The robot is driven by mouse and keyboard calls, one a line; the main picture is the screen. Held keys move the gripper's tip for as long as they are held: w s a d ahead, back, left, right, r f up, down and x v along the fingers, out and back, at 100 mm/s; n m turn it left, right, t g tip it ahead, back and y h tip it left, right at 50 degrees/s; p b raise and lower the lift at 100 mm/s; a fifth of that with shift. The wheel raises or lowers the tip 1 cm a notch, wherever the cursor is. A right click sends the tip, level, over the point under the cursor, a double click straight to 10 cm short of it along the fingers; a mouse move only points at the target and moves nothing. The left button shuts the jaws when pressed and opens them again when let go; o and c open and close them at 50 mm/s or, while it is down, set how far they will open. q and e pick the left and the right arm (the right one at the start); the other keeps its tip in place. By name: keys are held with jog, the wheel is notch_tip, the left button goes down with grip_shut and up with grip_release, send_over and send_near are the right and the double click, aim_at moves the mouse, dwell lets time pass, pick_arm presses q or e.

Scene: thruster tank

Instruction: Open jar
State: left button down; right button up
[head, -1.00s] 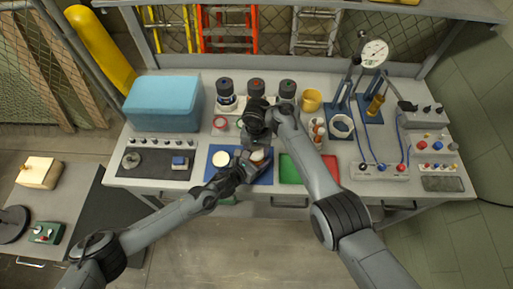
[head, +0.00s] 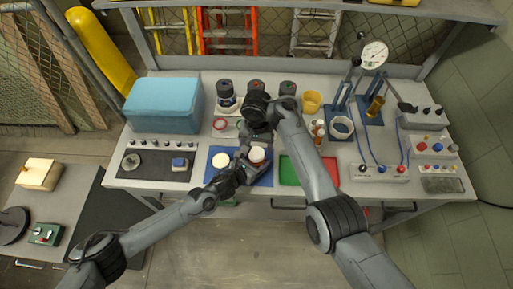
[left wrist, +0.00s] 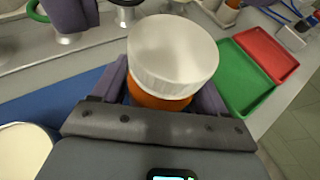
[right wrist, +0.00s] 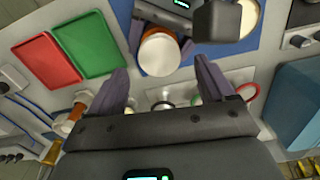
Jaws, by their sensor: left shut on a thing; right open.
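The jar has an orange body (left wrist: 160,98) and a ribbed white lid (left wrist: 175,52), which sits on top. In the head view the jar's white lid (head: 257,155) shows above the blue mat (head: 225,180). My left gripper (head: 254,165) is shut around the jar's body, below the lid. The right wrist view also shows the jar's lid (right wrist: 158,52) beyond my right fingers. My right gripper (right wrist: 163,82) is open and empty, apart from the jar. In the head view my right gripper (head: 257,132) is just behind the jar, with its fingers partly hidden.
A second pale round lid or jar (head: 221,160) is on the blue mat at left. Green (head: 296,170) and red (head: 330,170) trays lie to the right. A blue box (head: 165,103) is at left.

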aim_at(256, 153)
jog(key=shift+r, duration=0.5)
jog(key=shift+w+r+m, duration=0.1)
jog(key=shift+r+m, duration=0.65)
jog(key=shift+m, duration=0.05)
jog(key=shift+r+m, duration=0.7)
jog(key=shift+m, duration=0.2)
jog(key=shift+f, duration=3.8)
jog(key=c, duration=1.1)
jog(key=n, duration=0.3)
jog(key=shift+c, duration=0.2)
